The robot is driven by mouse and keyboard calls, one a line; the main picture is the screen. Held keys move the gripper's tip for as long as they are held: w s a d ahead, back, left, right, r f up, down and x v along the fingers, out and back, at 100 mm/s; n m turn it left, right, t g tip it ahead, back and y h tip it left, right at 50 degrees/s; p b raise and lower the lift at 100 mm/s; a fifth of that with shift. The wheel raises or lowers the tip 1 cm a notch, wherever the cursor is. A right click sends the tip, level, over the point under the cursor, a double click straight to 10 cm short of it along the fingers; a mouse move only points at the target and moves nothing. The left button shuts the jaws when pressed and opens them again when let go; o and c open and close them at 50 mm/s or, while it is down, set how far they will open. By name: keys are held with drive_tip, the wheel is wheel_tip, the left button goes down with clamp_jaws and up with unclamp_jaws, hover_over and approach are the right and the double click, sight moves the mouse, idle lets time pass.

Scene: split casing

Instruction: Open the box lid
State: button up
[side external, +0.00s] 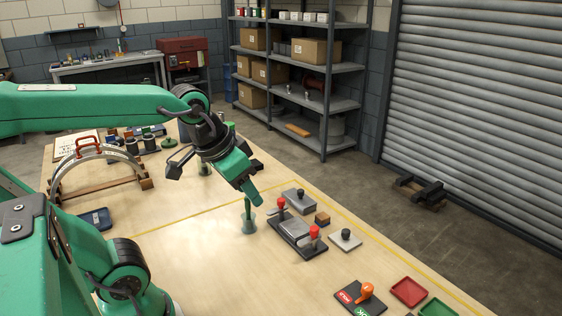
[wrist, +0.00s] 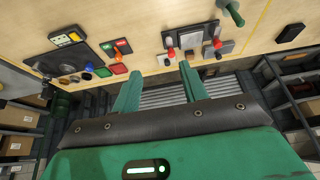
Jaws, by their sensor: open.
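A grey casing (side external: 295,229) lies on a dark base on the table, with a red-knobbed clamp (side external: 281,204) at its far left end and another (side external: 314,234) at its near right end. It also shows in the wrist view (wrist: 190,39), small, beyond the right finger. I cannot tell whether a lid on it is open or shut. A grey plate with a black knob (side external: 302,203) lies behind it; a smaller knobbed plate (side external: 345,240) lies to its right. My gripper (side external: 250,193) is above the table, left of the casing and apart from it. Its green fingers (wrist: 160,90) are apart and empty.
A small brown block (side external: 322,219) sits beside the casing. An orange-handled switch (side external: 366,294), a red tray (side external: 409,291) and a green tray (side external: 438,308) lie at the lower right.

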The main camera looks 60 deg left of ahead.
drive_tip(key=w+a+r+g, duration=0.15)
drive_tip(key=w+a, duration=0.25)
drive_tip(key=w, duration=0.6)
drive_tip(key=n+g, duration=0.2)
drive_tip(key=g, duration=0.2)
hover_over(301, 190)
drive_tip(key=f, duration=1.5)
drive_tip(key=shift+s+d+f, duration=0.1)
drive_tip(key=shift+s+d, duration=0.15)
drive_tip(key=shift+d, duration=0.1)
drive_tip(key=shift+w+a+f, duration=0.15)
drive_tip(key=shift+a+f, duration=0.15)
drive_tip(key=shift+f, duration=0.15)
drive_tip(key=shift+f, duration=0.1)
drive_tip(key=shift+f, duration=3.8)
